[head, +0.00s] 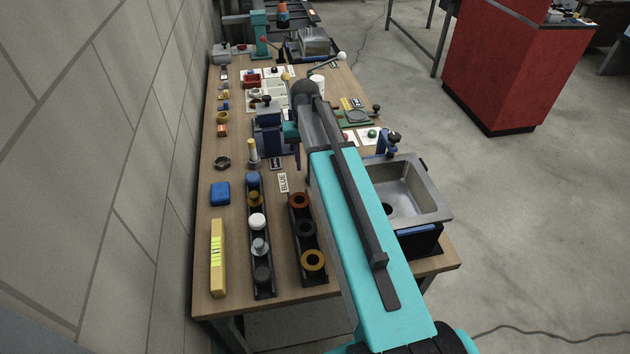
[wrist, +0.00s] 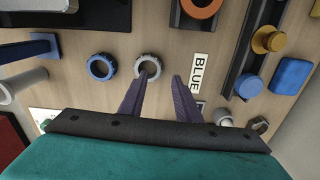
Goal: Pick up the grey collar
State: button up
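The grey collar (wrist: 139,61) is a light ring with a notched rim, lying flat on the wooden table in the wrist view. A similar blue collar (wrist: 92,72) lies just left of it. My gripper (wrist: 163,76) has its two dark purple fingers apart, with nothing between them. The left fingertip overlaps the grey collar's lower edge in the picture; I cannot tell whether they touch. In the head view, my gripper (head: 297,160) is partly hidden by my arm, and I cannot make out the grey collar.
A BLUE label (wrist: 200,73) lies right of the fingers. Beyond it a dark rack (wrist: 243,60) carries knobs, and a blue block (wrist: 290,76) sits further right. Another rack (head: 296,240) holds rings. A metal sink (head: 435,200) stands at the table's right side.

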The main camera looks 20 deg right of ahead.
jog(key=shift+f, duration=0.1)
dwell(0.3)
jog(key=shift+d+f+b, duration=0.1)
jog(key=shift+f+b, duration=1.8)
jog(key=shift+f, duration=0.65)
grip_shut()
